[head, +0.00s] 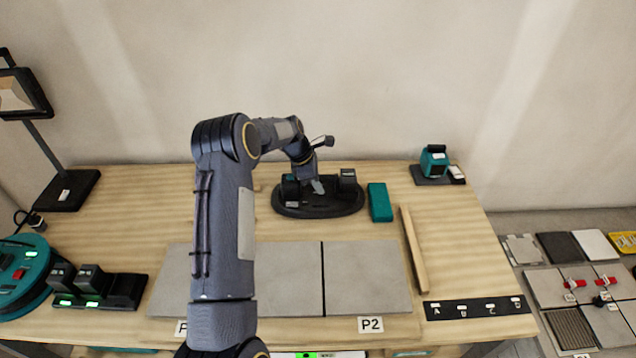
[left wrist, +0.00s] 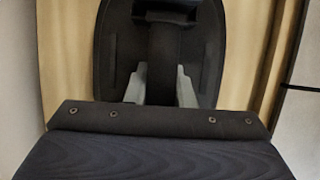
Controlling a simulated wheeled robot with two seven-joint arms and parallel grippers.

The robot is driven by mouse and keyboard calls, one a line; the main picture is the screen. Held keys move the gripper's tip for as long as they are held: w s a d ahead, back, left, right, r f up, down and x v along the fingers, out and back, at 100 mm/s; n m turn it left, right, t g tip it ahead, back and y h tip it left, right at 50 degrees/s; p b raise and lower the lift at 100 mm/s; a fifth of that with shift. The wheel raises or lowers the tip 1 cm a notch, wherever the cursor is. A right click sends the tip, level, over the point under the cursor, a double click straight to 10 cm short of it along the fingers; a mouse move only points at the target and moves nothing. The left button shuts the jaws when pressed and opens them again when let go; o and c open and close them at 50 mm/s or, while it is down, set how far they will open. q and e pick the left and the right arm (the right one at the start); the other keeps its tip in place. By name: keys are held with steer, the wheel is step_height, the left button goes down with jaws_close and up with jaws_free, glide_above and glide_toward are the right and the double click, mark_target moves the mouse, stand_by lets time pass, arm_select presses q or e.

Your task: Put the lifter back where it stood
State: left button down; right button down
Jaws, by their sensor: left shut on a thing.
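The lifter (head: 330,209) is a black oval body with raised black ends, at the back middle of the wooden table in the head view. My left gripper (head: 318,186) reaches down on it from above. In the left wrist view the lifter's oval body (left wrist: 114,60) lies below the fingers, and its dark bar passes between the two grey fingertips (left wrist: 161,88). My left gripper is shut on this bar. The lifter looks level and at or close to the table top; I cannot tell whether it touches. My right gripper is not in view.
A teal block (head: 380,202) stands just right of the lifter, and a wooden strip (head: 414,249) lies beyond it. Grey tiles (head: 365,278) lie in front. A teal device (head: 433,160) stands at the back right. A lamp (head: 68,190) and black charger (head: 122,291) are left.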

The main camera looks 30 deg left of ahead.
arm_select(q)
steer(key=c, duration=1.2)
jaws_free()
steer(key=shift+r, duration=0.15)
steer(key=shift+o, duration=0.2)
steer(key=shift+s+f, duration=0.1)
steer(key=shift+f, duration=0.1)
steer(key=b+v, duration=0.1)
steer(key=v, duration=0.7)
